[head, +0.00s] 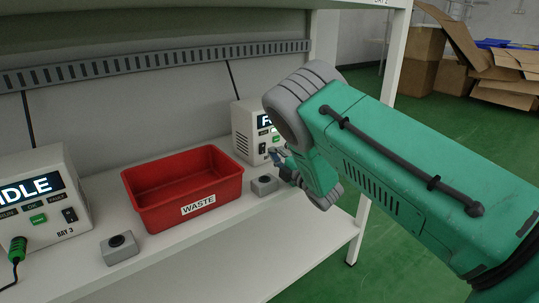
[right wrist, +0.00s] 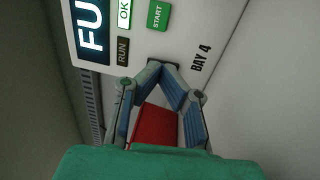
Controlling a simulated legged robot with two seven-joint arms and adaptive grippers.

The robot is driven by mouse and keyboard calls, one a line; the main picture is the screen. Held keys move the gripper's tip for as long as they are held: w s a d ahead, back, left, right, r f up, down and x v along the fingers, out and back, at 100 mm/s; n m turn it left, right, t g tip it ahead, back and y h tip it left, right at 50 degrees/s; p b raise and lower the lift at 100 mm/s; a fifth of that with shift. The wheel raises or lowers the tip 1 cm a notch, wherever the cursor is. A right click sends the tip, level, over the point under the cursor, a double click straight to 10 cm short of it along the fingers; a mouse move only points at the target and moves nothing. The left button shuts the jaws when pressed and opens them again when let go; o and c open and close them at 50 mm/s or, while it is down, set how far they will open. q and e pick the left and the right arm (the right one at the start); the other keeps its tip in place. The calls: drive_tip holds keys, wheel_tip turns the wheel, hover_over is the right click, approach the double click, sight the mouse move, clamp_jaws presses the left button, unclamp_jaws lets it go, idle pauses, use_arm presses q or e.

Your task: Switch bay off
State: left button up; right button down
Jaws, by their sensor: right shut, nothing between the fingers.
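The bay 4 unit (head: 241,130) is a pale box at the back right of the shelf, partly hidden behind my right arm. In the right wrist view its front (right wrist: 190,20) shows a display starting "FU", a lit OK label (right wrist: 124,13), a RUN label (right wrist: 123,51), a green START button (right wrist: 158,16) and "BAY 4". My right gripper (head: 279,156) is shut and empty at this front. In the right wrist view its fingertips (right wrist: 163,68) are below START, over a dark spot; they hide whether this is the switch and whether they touch it. My left gripper is out of view.
A red WASTE bin (head: 190,206) stands mid-shelf. Left of it is the bay 3 unit (head: 75,230), reading IDLE. Small grey button boxes stand before the bin (head: 119,252) and before bay 4 (head: 264,186). A white shelf post (head: 397,55) rises beyond my right arm.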

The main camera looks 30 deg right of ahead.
sight(263, 149)
drive_tip(key=shift+w+a, duration=0.1)
drive_tip(key=shift+w, duration=0.45)
drive_tip(key=shift+w+a+r, duration=0.15)
drive_tip(key=shift+w+a, duration=0.05)
drive_tip(key=shift+w+a+r, duration=0.15)
drive_tip(key=shift+a+r, duration=0.15)
drive_tip(key=shift+a, duration=0.25)
drive_tip(key=shift+w+d, duration=0.1)
drive_tip(key=shift+d, duration=0.05)
drive_tip(key=shift+w+d+r, duration=0.1)
drive_tip(key=shift+w+d, duration=0.1)
drive_tip(key=shift+d, duration=0.15)
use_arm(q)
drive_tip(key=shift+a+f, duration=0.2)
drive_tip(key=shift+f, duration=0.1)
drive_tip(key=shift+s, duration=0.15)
use_arm(e)
drive_tip(key=shift+f, duration=0.2)
